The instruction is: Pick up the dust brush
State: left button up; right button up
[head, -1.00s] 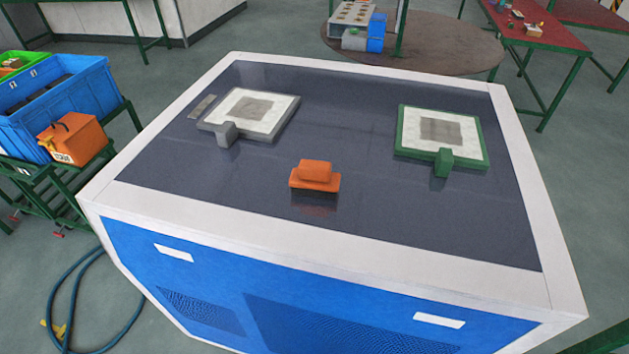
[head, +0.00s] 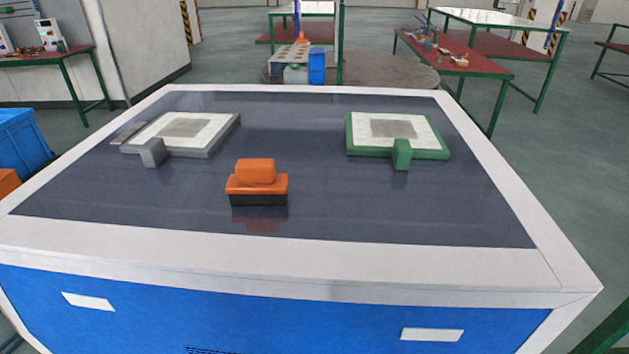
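The dust brush (head: 256,182) is an orange block with a raised orange grip on top and a dark band of bristles below. In the head view it stands upright, bristles down, on the dark glossy top of the blue-and-white cabinet (head: 395,268), left of the middle and toward the near side. Nothing touches it. Neither of my grippers shows in the head view.
A grey-framed pad (head: 182,134) lies behind the brush to the left, with a flat grey strip beside it. A green-framed pad (head: 397,136) lies to the right. A blue bin (head: 22,143) stands beyond the left edge. The surface around the brush is clear.

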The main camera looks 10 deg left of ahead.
aim_at(254, 181)
jog(key=z, duration=0.45)
jog(key=k, duration=0.7)
jog(key=u, duration=1.55)
